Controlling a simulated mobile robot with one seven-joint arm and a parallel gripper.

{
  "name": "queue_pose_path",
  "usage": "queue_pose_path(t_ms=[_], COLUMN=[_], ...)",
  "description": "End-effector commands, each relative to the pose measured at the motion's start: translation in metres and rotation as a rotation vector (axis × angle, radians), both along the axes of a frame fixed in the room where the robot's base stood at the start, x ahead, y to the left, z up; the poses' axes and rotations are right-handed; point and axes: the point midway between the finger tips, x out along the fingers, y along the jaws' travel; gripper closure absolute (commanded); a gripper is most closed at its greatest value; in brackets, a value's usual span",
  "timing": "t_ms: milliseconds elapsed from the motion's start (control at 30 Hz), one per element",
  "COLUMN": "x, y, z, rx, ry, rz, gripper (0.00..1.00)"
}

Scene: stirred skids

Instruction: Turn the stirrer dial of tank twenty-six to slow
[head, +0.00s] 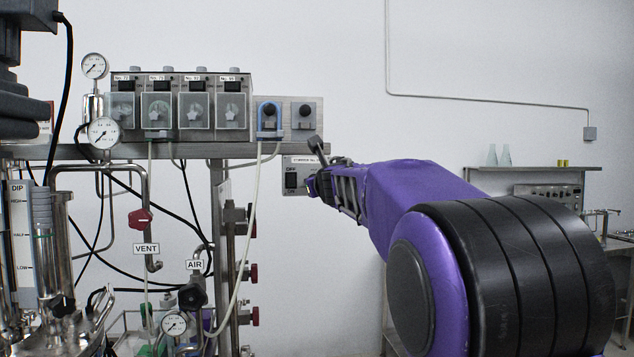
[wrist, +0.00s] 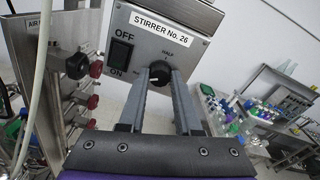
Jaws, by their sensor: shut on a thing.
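The grey control box labelled STIRRER No. 26 (wrist: 200,42) fills the top of the wrist view. In the head view the box (head: 292,162) shows partly behind my gripper (head: 318,180). Its black round dial (wrist: 159,72) sits below the word HALF. A small pale mark shows on the dial, but its exact setting is hard to read. The other scale words are too small or are covered by my fingers. My gripper (wrist: 158,84) is shut on the dial, one finger on each side. In the head view my gripper hides the dial.
The OFF/ON switch (wrist: 121,53) is just left of the dial. Red-knobbed valves (wrist: 95,69) stand left of the box. Pumps (head: 194,108) sit on the rail above. A bench with glassware (wrist: 262,112) is at right.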

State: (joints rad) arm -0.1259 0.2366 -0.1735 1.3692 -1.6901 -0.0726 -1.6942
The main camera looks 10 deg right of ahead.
Motion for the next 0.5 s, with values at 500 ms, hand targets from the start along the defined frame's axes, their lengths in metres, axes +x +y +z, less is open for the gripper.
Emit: queue_pose_path(t_ms=[500], x=[-0.0003], y=[0.0002], z=[0.0019], rx=[-0.064], ry=[-0.003], rz=[0.0], gripper=[1.0])
